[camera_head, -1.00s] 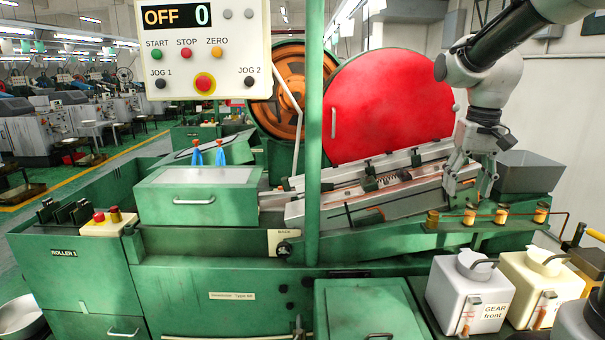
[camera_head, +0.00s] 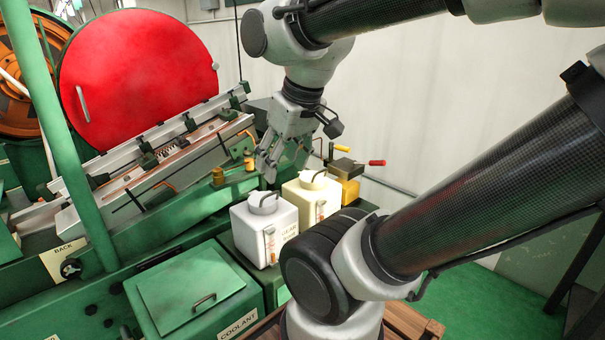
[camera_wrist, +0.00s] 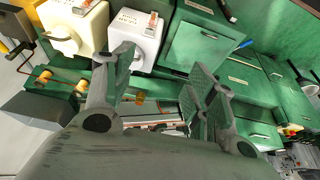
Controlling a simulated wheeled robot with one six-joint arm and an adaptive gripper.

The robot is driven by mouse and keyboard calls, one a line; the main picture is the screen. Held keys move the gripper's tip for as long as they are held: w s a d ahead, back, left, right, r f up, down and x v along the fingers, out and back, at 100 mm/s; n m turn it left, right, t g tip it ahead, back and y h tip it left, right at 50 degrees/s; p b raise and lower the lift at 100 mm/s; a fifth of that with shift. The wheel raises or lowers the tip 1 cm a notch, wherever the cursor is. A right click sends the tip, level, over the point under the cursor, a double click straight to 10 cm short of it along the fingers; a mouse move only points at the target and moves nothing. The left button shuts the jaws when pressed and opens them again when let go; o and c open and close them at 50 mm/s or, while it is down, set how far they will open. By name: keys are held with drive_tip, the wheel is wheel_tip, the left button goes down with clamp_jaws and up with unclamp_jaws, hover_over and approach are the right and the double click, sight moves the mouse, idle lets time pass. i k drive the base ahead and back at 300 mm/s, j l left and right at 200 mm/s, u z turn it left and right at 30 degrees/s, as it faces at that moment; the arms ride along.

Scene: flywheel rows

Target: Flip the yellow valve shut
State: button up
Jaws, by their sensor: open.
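The yellow valve handle (camera_head: 343,148) is a short lever at the back right in the head view, beside a similar red handle (camera_head: 376,162). Both stick out from a dark fitting above a yellow-brown block (camera_head: 346,189). My gripper (camera_head: 284,168) points down, left of the yellow handle and apart from it, just behind the two jugs. In the wrist view my gripper (camera_wrist: 160,75) has its fingers spread with nothing between them.
A white jug (camera_head: 264,228) and a cream jug (camera_head: 311,196) stand just in front of my gripper. Brass cups (camera_head: 218,177) line the rail to its left. A large red disc (camera_head: 137,82) stands behind. A pale wall is behind the handles.

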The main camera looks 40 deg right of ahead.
sight(341, 148)
drive_tip(key=k+z, duration=0.1)
drive_tip(key=z, duration=0.25)
drive_tip(key=k+l+z, duration=0.1)
drive_tip(key=z, duration=0.2)
